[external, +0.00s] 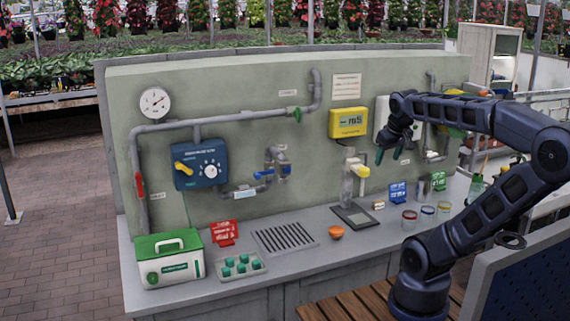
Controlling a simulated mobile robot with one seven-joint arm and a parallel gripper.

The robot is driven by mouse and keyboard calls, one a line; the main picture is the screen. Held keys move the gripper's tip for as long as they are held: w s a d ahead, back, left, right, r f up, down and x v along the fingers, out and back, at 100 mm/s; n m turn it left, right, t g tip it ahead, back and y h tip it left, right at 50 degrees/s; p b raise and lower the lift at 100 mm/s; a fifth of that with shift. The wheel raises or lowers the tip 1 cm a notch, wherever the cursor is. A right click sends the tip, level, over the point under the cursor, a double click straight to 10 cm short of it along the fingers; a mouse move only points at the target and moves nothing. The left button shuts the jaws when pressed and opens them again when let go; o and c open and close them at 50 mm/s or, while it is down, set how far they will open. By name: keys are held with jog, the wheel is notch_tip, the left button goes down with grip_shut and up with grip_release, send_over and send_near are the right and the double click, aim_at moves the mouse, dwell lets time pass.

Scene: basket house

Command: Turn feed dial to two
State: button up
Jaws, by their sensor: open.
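A blue dosing box (184,150) hangs on the grey-green wall panel at the left. A round white dial (209,171) with markings around it sits on its front. A yellow lever (183,168) is to the dial's left. The dial's numbers and pointer setting are too small to read. My gripper (388,155), with dark green fingertips, is open and appears empty. It hangs in front of the panel's right side, below a whitish box (384,112), far to the right of the dial and apart from it.
A yellow meter (348,122) and grey pipes (230,120) with valves stand out from the panel between gripper and dial. The counter holds a green-and-white case (170,271), a red sign (224,233), an orange bowl (336,232) and several jars (427,215).

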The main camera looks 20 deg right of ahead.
jog(key=w+a+r+n+t+h, duration=0.1)
jog(key=w+a+n+t+h, duration=0.15)
jog(key=w+a+n, duration=0.55)
jog(key=w+a+r+n+t+h, duration=0.15)
jog(key=w+n+h, duration=0.3)
jog(key=w, duration=0.65)
jog(key=w+a+n+t, duration=0.2)
jog(key=w+a+n, duration=0.15)
jog(key=a, duration=0.45)
jog(key=w+a+n+t, duration=0.2)
jog(key=w+a+n, duration=0.15)
jog(key=a, duration=0.55)
jog(key=s+a+f+n+t+y, duration=0.1)
jog(key=s+a+n+t+y, duration=0.25)
jog(key=a, duration=0.85)
jog(key=a+f+n+t+y, duration=0.2)
jog(key=a+n+y, duration=0.35)
jog(key=a, duration=0.75)
jog(key=h, duration=0.1)
send_near(212, 173)
jog(key=shift+n, duration=0.25)
jog(key=w, duration=0.8)
jog(key=shift+w+a+f, duration=0.1)
jog(key=shift+w+a, duration=0.05)
jog(key=shift+w, duration=0.1)
